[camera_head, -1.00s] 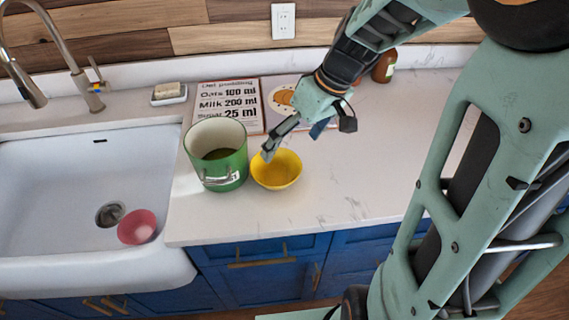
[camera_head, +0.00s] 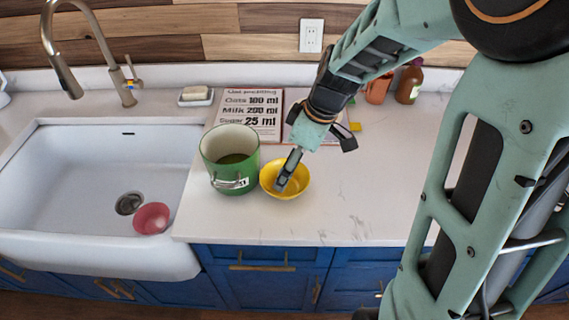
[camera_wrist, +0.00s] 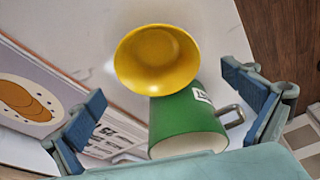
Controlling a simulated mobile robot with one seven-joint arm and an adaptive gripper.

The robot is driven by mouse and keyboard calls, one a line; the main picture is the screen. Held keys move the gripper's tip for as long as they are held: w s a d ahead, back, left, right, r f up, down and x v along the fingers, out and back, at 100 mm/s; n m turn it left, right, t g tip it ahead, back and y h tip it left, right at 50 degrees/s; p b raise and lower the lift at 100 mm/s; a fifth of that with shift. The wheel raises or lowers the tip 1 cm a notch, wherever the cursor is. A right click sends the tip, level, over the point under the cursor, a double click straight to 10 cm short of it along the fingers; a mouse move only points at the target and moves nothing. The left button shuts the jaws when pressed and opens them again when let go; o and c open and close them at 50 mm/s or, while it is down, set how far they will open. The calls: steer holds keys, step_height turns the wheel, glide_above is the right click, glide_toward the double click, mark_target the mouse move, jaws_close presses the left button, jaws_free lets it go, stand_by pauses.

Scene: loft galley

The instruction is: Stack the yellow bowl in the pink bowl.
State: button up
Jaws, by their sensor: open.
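The yellow bowl (camera_head: 299,181) stands upright on the white counter, just right of a green pot (camera_head: 229,180). In the wrist view the yellow bowl (camera_wrist: 157,55) lies ahead, between my spread fingers, with nothing held. My gripper (camera_head: 284,180) is open; in the head view its near finger overlaps the bowl's inside. I cannot tell whether it touches the bowl. The pink bowl (camera_head: 151,218) sits in the sink basin at its right front corner, slightly tilted. It is out of the wrist view.
The green pot, its handle in front, stands close beside the yellow bowl. The white sink (camera_head: 75,170) with a drain and a faucet (camera_head: 62,55) is at left. A recipe board (camera_head: 250,112), a soap dish (camera_head: 196,97) and bottles stand at the back. The counter right of the bowl is clear.

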steer(key=p, duration=0.1)
glide_above(286, 189)
steer(key=shift+f, duration=2.5)
steer(key=c, duration=1.2)
steer(key=shift+c, duration=0.2)
